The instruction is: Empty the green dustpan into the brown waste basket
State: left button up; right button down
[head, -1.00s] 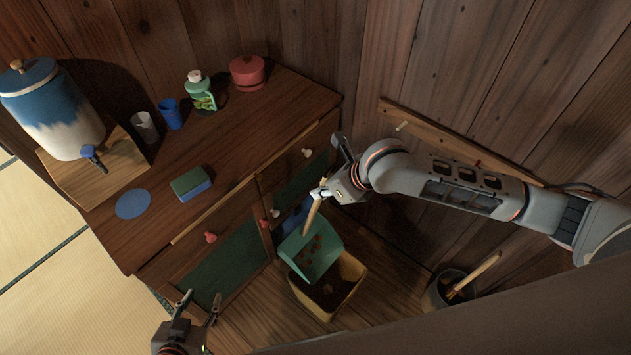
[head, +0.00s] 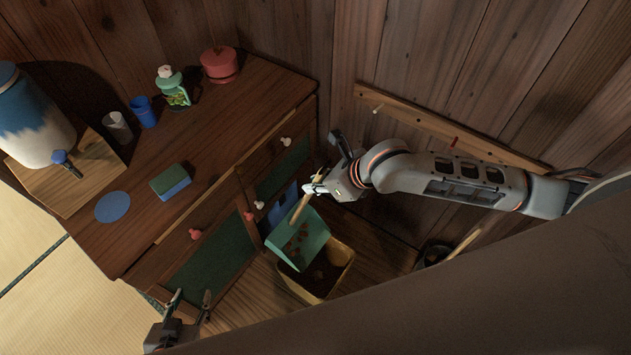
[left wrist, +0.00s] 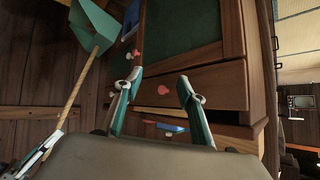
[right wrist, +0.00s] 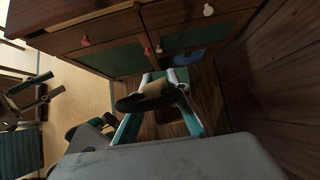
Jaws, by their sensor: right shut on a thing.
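The green dustpan (head: 293,236) hangs tilted at the waste basket, its wide end low and over the basket's near-left opening. Several brown bits lie on the pan. The yellowish-brown waste basket (head: 331,285) stands on the wooden floor with dark bits inside. My right gripper (head: 318,188) is shut on the dustpan's wooden handle, above the pan. The handle's end shows between its fingers in the right wrist view (right wrist: 155,92). My left gripper (head: 192,301) is open and empty in front of the cabinet. The left wrist view shows the dustpan (left wrist: 92,25) at upper left.
A peg rail (head: 440,125) is on the wall. A dark bucket (head: 432,254) stands right of the basket.

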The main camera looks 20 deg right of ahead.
pick_arm(q)
jog(key=shift+f, duration=0.1)
pick_arm(e)
jog(key=shift+s+d+f, duration=0.1)
jog(key=shift+d, duration=0.05)
pick_arm(q)
jog(key=shift+h, duration=0.3)
jog(key=shift+w+d+f+b, duration=0.1)
jog(key=shift+d+f+b, duration=0.25)
jog(key=shift+f+b, duration=0.65)
jog(key=shift+w+d+f+b, duration=0.15)
jog(key=shift+d+f+b, duration=0.35)
jog(key=shift+b, duration=0.95)
jog(key=shift+w+d+f+b, duration=0.1)
jog(key=shift+d+f+b, duration=0.15)
jog(key=shift+f+b, duration=0.8)
pick_arm(e)
jog(key=s+d+f+t+y, duration=0.1)
jog(key=s+d+f+t, duration=0.1)
jog(key=s+d, duration=0.3)
jog(key=shift+s+f, duration=0.2)
jog(key=shift+s, duration=0.75)
pick_arm(q)
jog(key=shift+r, duration=0.15)
jog(key=shift+w+r, duration=0.1)
jog(key=shift+r, duration=0.35)
pick_arm(e)
jog(key=shift+d, duration=0.1)
